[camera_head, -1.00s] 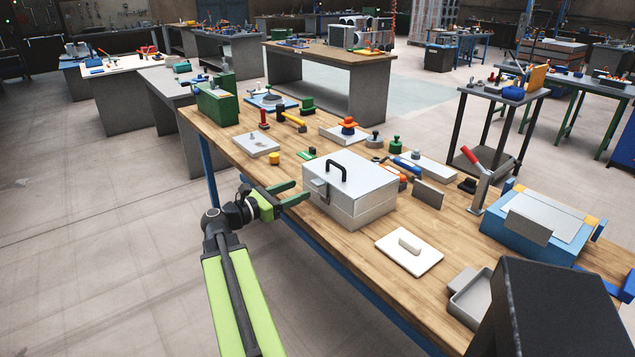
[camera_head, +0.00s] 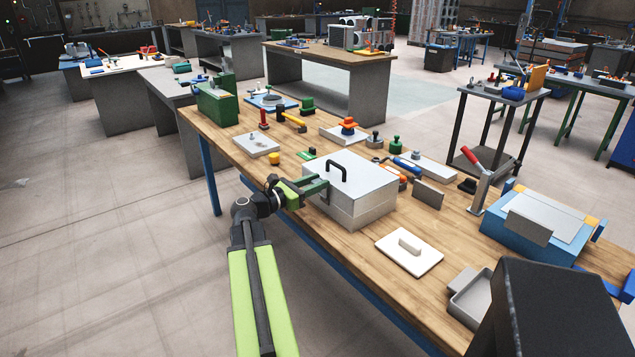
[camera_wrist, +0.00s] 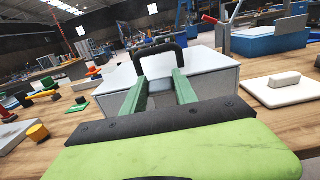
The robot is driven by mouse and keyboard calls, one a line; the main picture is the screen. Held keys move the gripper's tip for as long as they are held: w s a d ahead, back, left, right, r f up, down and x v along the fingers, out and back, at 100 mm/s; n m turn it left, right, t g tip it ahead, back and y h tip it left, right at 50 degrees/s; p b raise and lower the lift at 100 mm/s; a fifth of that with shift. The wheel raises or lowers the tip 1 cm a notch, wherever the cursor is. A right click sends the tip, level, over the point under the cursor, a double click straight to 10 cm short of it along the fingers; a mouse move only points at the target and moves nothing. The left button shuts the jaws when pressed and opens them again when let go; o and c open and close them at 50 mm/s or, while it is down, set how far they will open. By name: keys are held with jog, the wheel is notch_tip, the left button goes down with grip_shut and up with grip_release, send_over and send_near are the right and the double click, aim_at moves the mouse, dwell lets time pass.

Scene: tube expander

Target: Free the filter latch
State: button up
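The light grey metal box (camera_head: 362,197) with a black lid handle (camera_head: 337,170) stands closed on the wooden bench. It also shows straight ahead in the wrist view (camera_wrist: 218,86). Its latch is on the side facing my arm; in the wrist view a small grey-blue part, likely the latch (camera_wrist: 160,86), shows between my fingers. In the head view my gripper hides most of the latch. My gripper (camera_head: 322,186) is at that side of the box, its green fingers apart on either side of the latch (camera_wrist: 160,82). I cannot tell whether the fingers touch it.
A white plate with a grip (camera_head: 409,252) lies right of the box, and a grey tray (camera_head: 472,298) is farther right. A yellow knob (camera_head: 273,158) and a grey plate (camera_head: 257,144) are to the left.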

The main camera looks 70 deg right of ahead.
jog(key=shift+s, duration=0.1)
jog(key=c, duration=0.5)
grip_shut()
jog(key=shift+s+f, duration=0.1)
